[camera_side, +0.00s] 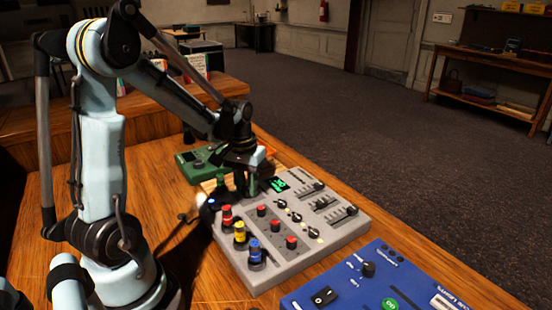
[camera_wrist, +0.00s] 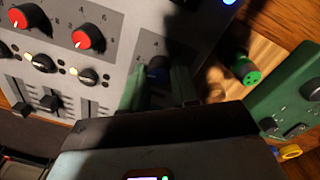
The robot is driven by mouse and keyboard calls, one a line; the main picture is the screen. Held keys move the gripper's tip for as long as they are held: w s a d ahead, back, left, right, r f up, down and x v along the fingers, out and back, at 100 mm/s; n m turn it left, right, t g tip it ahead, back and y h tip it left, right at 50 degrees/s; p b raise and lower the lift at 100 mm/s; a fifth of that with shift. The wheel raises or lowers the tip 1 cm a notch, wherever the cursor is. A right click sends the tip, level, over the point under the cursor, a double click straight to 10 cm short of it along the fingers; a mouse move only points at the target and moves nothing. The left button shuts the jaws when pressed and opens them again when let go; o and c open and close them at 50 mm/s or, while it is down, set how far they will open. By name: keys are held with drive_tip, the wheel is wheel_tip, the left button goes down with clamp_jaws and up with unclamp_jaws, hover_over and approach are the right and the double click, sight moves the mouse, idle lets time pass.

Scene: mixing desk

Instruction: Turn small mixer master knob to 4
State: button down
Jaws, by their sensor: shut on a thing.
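The small grey mixer (camera_side: 290,255) lies on the wooden desk, with coloured caps, red and black knobs, sliders and a green lit display (camera_side: 278,184). My gripper (camera_side: 246,188) points down at its back left corner, beside the display. In the wrist view my gripper's green fingers (camera_wrist: 160,88) are shut around a dark, bluish knob (camera_wrist: 157,70) on the grey panel. That knob lies in shadow and is partly hidden by the fingers. Its pointer and the scale around it cannot be read.
A green device (camera_side: 190,167) lies just behind the mixer. A blue unit (camera_side: 400,285) with a black knob stands at the front right.

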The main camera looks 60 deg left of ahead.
drive_tip(key=m, duration=0.7)
drive_tip(key=shift+w, duration=0.1)
drive_tip(key=m, duration=0.7)
drive_tip(key=shift+g, duration=0.4)
drive_tip(key=shift+m, duration=0.3)
drive_tip(key=c, duration=0.9)
unclamp_jaws()
drive_tip(key=shift+o, duration=0.2)
wheel_tip(320, 180, up, 12)
drive_tip(key=shift+w+a, duration=0.2)
drive_tip(key=shift+d, duration=0.1)
